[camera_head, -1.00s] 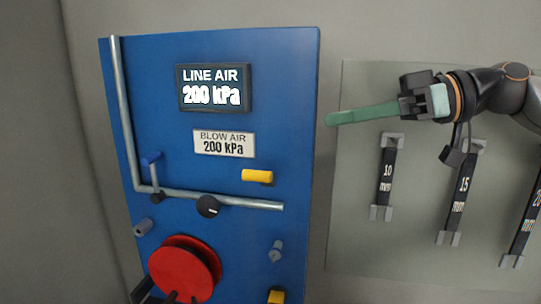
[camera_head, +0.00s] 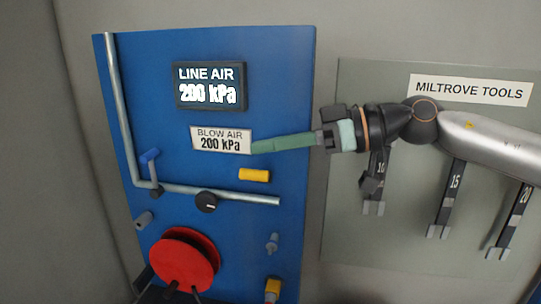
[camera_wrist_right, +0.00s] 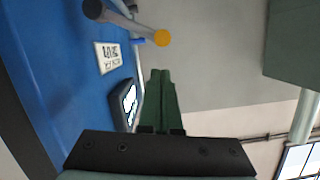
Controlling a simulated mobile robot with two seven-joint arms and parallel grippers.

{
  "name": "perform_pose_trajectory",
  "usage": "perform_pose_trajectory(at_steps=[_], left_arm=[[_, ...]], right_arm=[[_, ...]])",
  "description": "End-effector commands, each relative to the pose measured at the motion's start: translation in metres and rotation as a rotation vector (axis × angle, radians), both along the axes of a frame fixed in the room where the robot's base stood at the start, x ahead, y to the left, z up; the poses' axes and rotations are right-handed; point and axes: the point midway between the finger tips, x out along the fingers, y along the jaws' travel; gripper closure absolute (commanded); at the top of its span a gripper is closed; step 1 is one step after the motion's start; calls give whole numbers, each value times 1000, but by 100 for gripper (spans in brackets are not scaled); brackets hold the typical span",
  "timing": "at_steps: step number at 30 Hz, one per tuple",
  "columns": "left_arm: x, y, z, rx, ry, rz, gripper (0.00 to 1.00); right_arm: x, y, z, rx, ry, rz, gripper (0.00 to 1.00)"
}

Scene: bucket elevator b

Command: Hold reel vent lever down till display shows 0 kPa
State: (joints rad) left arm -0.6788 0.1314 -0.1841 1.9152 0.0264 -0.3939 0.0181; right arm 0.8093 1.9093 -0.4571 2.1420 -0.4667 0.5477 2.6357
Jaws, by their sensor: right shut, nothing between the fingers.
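The line air display (camera_head: 210,86) on the blue panel (camera_head: 270,75) reads 200 kPa. The blow air label (camera_head: 221,140) below it also reads 200 kPa. A yellow lever handle (camera_head: 254,174) sticks out below that label; its round end (camera_wrist_right: 162,38) shows in the right wrist view. I cannot tell which lever is the reel vent lever. My right gripper (camera_head: 256,147) has its long green fingers shut and empty. Its tips appear just above the yellow handle, apart from it. The closed fingers (camera_wrist_right: 159,75) also show in the right wrist view. My left gripper is not in view.
A red reel (camera_head: 185,262) and a second yellow part (camera_head: 272,288) are lower down. A tool board (camera_head: 345,235) with hanging tools stands right.

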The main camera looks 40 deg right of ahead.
Motion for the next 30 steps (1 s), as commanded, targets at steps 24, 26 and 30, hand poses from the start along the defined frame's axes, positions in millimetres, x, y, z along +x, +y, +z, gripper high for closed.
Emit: perform_pose_trajectory(at_steps=[24, 26, 30], left_arm=[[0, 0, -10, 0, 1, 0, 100], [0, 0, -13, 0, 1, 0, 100], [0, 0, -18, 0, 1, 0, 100]], right_arm=[[-3, 0, -21, -6, -6, -1, 100], [-3, -2, -22, -12, -11, -1, 100], [-3, -8, -24, -30, -25, -1, 100]])
